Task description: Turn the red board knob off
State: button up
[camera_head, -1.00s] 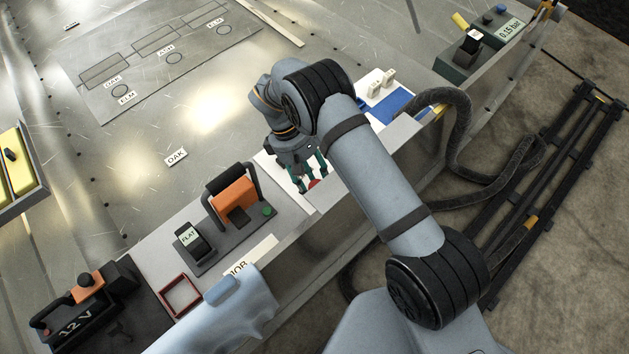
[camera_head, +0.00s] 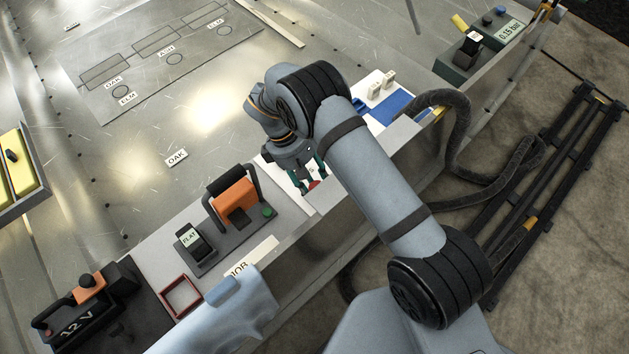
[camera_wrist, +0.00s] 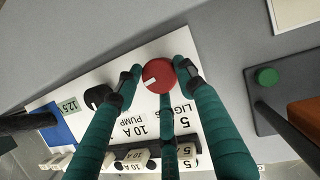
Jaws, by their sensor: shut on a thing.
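The red knob (camera_wrist: 158,76) is round, with a small white mark at its left edge, and sits on a white board (camera_wrist: 125,125) with black lettering. My gripper (camera_wrist: 160,72) is shut on the red knob, with green fingers on its left and right and a third finger reaching up from below. In the head view, my gripper (camera_head: 309,184) points down at the board, and part of the red knob (camera_head: 314,183) shows between the fingers. A black knob (camera_wrist: 97,97) stands on the board just left of the left finger.
A dark panel with an orange block (camera_head: 235,194) and a green button (camera_head: 267,211) stands beside the board. Pale switches (camera_head: 381,83) and a blue patch (camera_head: 397,103) lie on the other side. A grey hose (camera_head: 455,140) hangs over the bench edge.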

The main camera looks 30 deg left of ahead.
jog(key=n, duration=0.1)
jog(key=n+t+p, duration=0.1)
jog(key=n, duration=0.2)
jog(key=shift+s+d, duration=0.35)
jog(key=shift+s, duration=0.05)
jog(key=shift+d+n+t+y+p, duration=0.1)
jog(key=shift+n+t+y+p, duration=0.3)
jog(key=shift+n, duration=0.65)
jog(key=shift+n+t+y+p, duration=0.15)
jog(key=shift+n+t, duration=0.35)
jog(key=shift+n, duration=0.55)
jog(key=shift+f, duration=0.1)
jog(key=o, duration=1.1)
jog(key=shift+c, duration=0.2)
